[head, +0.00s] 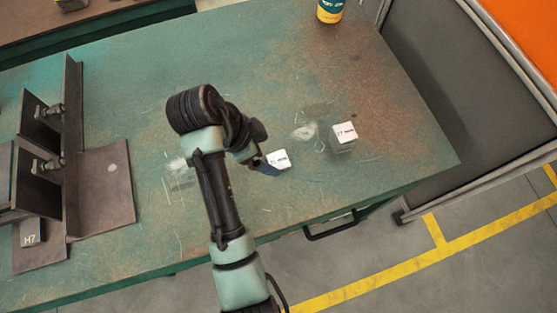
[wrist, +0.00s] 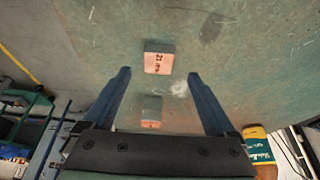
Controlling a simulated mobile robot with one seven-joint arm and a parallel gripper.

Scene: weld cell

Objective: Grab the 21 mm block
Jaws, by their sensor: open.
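Two grey blocks with white labelled tops stand on the green bench. One block (head: 277,161) is beside my gripper (head: 262,163) in the head view, partly hidden by it. In the wrist view this block (wrist: 158,63) lies between the fingertips of my open gripper (wrist: 158,73), with gaps on both sides; its label appears to read 21 mm. I cannot tell how far above it the fingers are. The other block (head: 344,136) stands to the right, its label too small to read surely. It shows nearer the palm in the wrist view (wrist: 151,112).
The worn green bench (head: 120,110) has a steel fixture (head: 105,185) at the left, with a plate marked H7 (head: 30,232). A yellow and teal can (head: 330,10) stands at the back edge. A grey panel (head: 440,90) borders the right. The bench between fixture and arm is clear.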

